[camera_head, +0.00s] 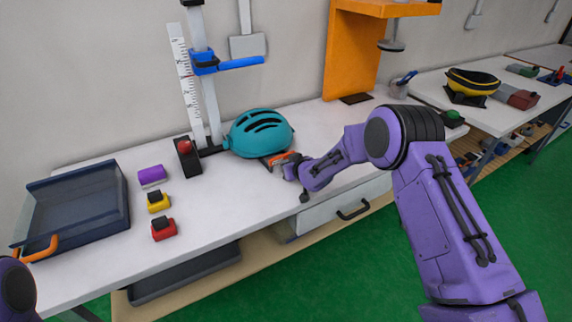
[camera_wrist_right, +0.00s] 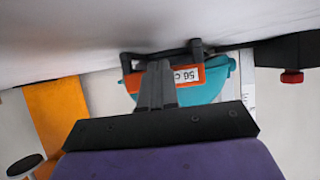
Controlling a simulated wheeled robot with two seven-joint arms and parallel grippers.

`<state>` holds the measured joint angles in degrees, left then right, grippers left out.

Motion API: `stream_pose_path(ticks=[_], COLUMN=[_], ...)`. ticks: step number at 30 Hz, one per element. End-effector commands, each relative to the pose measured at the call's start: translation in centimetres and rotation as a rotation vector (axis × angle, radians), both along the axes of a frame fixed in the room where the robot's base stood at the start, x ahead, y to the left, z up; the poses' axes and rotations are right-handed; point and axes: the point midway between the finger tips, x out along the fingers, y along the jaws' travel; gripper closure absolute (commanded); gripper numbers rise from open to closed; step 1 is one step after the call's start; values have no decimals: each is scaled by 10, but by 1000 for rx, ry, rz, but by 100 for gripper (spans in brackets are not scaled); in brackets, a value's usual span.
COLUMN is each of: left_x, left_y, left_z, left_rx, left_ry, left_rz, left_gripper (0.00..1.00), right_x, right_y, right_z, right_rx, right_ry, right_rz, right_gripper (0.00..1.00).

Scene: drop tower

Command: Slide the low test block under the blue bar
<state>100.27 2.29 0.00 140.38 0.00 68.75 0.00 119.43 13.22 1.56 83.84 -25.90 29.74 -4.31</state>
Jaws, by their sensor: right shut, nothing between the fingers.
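The blue bar (camera_head: 240,63) sticks out to the right from a blue clamp on the grey post, high above the bench. An orange block (camera_head: 278,158), which looks like the low test block, lies on the bench in front of a teal helmet (camera_head: 262,133). In the right wrist view the orange block (camera_wrist_right: 188,75) has a white label and a dark handle frame. My right gripper (camera_wrist_right: 160,66) is shut and empty, with its fingertips at the block's near side; I cannot tell whether they touch. My left gripper is out of view.
A ruler (camera_head: 185,85) stands by the post, with a red-button box (camera_head: 188,158) beside it. Purple (camera_head: 152,175), yellow (camera_head: 158,202) and red (camera_head: 164,229) items lie left, near a dark tray (camera_head: 122,200). An orange stand (camera_head: 352,55) rises right. The front-centre bench is clear.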

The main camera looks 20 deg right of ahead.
Motion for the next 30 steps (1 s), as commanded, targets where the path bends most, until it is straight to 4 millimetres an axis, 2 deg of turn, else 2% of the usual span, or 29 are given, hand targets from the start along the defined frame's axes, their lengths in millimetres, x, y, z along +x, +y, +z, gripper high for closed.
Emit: stream_pose_path(ticks=[18,30], left_x=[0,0], left_y=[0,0], left_z=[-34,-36], left_rx=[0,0], left_ry=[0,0], left_rz=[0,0], left_gripper=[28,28], right_x=[50,54], right_y=[2,2], right_z=[-3,-2], right_rx=[0,0], right_ry=[0,1], right_rz=[-1,0], right_gripper=[100,100])
